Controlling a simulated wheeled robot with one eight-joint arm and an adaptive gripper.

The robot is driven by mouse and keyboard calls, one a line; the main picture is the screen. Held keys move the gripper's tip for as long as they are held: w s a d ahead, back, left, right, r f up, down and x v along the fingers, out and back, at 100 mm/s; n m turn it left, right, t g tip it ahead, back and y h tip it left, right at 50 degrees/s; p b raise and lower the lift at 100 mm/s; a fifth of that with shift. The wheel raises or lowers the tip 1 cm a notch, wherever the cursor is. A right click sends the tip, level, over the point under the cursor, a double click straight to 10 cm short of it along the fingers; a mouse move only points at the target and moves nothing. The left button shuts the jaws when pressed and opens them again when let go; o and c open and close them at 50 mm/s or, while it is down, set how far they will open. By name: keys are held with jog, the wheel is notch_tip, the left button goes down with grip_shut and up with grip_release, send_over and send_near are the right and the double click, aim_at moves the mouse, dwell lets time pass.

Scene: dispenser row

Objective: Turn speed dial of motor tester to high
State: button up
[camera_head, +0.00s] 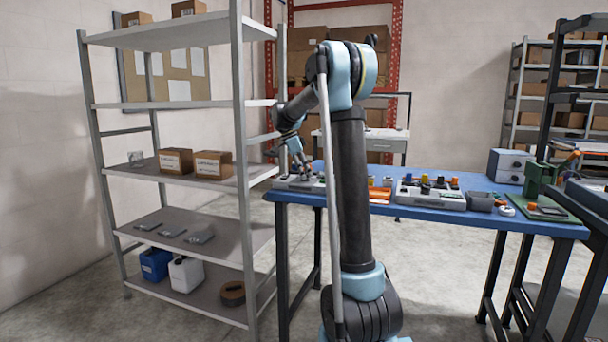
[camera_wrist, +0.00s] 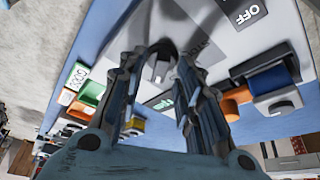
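The motor tester, a light grey box, sits at the left end of the blue table (camera_head: 520,218) in the head view. Its pale panel (camera_wrist: 215,32) fills the upper part of the wrist view, with an upside-down "OFF" label and a green label. A grey dial (camera_wrist: 160,68) with a dark upper edge shows between my fingertips. My gripper (camera_wrist: 162,62) points at the panel, its two fingers apart on either side of the dial. I cannot tell whether they touch it. In the head view my gripper (camera_head: 302,168) is low over the tester, which it partly hides.
A grey panel box (camera_head: 432,200) with several knobs, an orange tray (camera_head: 380,194) and a green fixture (camera_head: 540,180) stand further right on the table. A metal shelf (camera_head: 215,180) with boxes stands close on the left. Small coloured parts lie beside the tester.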

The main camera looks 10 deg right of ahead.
jog(key=v, duration=1.2)
jog(key=s+d+f+n+y, duration=0.1)
jog(key=s+d+f+n, duration=0.15)
jog(key=s, duration=0.65)
jog(key=s+d+f+n+y, duration=0.15)
jog(key=s+f+n, duration=0.25)
jog(key=s, duration=0.4)
jog(key=s+d+f+n, duration=0.3)
jog(key=s, duration=0.6)
jog(key=s+f+n+t+y, duration=0.2)
jog(key=s+f+n, duration=0.6)
jog(key=s+f, duration=1.2)
jog(key=shift+s+d+f, duration=0.15)
jog(key=shift+d+f, duration=0.25)
jog(key=shift+f, duration=0.2)
